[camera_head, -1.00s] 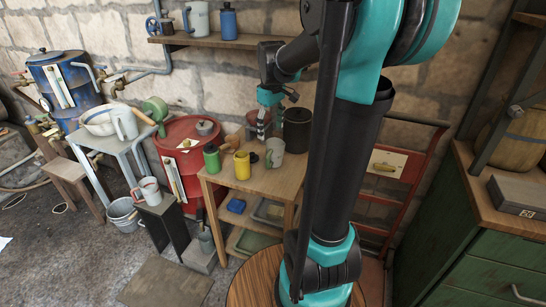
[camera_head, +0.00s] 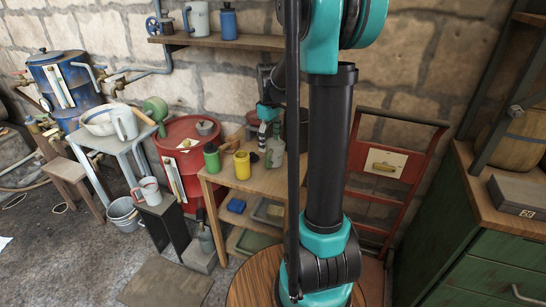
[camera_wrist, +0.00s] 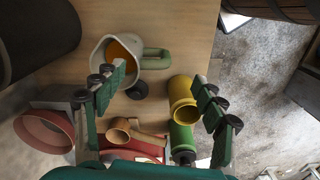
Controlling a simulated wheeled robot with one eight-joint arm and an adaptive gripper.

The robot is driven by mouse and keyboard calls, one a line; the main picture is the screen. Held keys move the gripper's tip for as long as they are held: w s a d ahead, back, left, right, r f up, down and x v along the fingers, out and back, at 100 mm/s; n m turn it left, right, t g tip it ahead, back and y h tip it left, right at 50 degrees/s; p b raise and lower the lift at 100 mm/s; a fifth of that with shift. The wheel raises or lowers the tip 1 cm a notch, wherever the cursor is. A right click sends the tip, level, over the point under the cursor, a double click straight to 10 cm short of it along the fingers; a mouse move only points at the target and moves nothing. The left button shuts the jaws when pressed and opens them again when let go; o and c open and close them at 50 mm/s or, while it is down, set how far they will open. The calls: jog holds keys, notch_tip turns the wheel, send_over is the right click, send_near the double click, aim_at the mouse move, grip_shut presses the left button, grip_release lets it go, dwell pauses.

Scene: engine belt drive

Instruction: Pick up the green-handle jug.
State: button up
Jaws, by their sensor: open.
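The green-handle jug (camera_wrist: 103,50) stands on the wooden table (camera_wrist: 190,30), pale grey with an orange inside and a green handle on its right. In the head view the jug (camera_head: 275,156) is near the table's back right, partly hidden by my gripper. My gripper (camera_wrist: 158,88) is open and empty, pointing down over the table. Its left finger overlaps the jug's lower edge in the wrist view; its right finger is beside the yellow mug (camera_wrist: 182,101). In the head view my gripper (camera_head: 268,124) is just above and behind the jug; contact cannot be told.
A green canister (camera_head: 212,157) and the yellow mug (camera_head: 242,166) stand left of the jug. A dark pot (camera_wrist: 28,35) is close on the left in the wrist view. A red drum (camera_head: 182,150) stands left of the table.

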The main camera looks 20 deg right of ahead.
aim_at(270, 152)
jog(key=shift+w+d+f, duration=0.1)
jog(key=shift+w+f, duration=0.05)
jog(key=shift+f, duration=1.3)
jog(key=shift+w+d+f, duration=0.1)
jog(key=shift+w+f, duration=0.05)
jog(key=shift+f, duration=1.3)
jog(key=shift+c, duration=0.3)
jog(key=c, duration=1.5)
jog(key=shift+r, duration=0.25)
jog(key=shift+c, duration=0.2)
notch_tip(270, 152, up, 20)
jog(key=shift+f, duration=0.25)
